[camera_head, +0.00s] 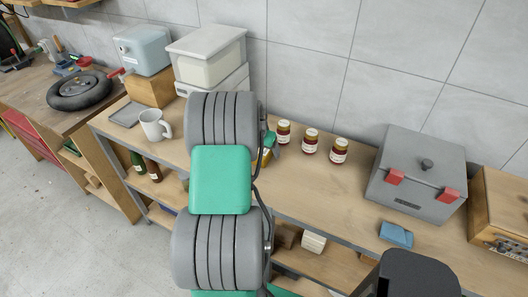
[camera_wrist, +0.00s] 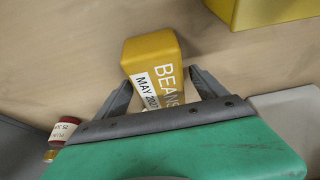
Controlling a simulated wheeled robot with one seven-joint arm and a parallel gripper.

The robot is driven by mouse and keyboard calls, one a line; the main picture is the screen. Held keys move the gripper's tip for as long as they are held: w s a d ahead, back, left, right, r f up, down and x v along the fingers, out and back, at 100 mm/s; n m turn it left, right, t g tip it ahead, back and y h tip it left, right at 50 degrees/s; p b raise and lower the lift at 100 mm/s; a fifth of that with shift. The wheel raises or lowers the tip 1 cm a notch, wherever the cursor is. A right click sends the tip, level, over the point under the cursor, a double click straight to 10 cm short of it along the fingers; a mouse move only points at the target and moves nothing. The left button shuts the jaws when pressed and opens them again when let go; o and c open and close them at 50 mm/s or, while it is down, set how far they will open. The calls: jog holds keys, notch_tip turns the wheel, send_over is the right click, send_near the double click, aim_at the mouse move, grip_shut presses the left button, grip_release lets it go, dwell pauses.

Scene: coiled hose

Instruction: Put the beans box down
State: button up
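In the head view only a small yellow piece of the box (camera_head: 266,158) shows beside my arm, over the wooden workbench (camera_head: 330,205). My arm hides most of the gripper there. I cannot tell whether the box touches the bench top.
Several jars (camera_head: 310,141) stand along the back of the bench, right of my arm. A grey toolbox (camera_head: 420,172) with red latches and a blue block (camera_head: 396,234) are farther right. A white mug (camera_head: 154,125) stands left. Bare bench lies between the jars and toolbox.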

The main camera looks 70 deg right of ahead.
jog(key=c, duration=1.6)
grip_shut()
jog(key=shift+r, duration=0.15)
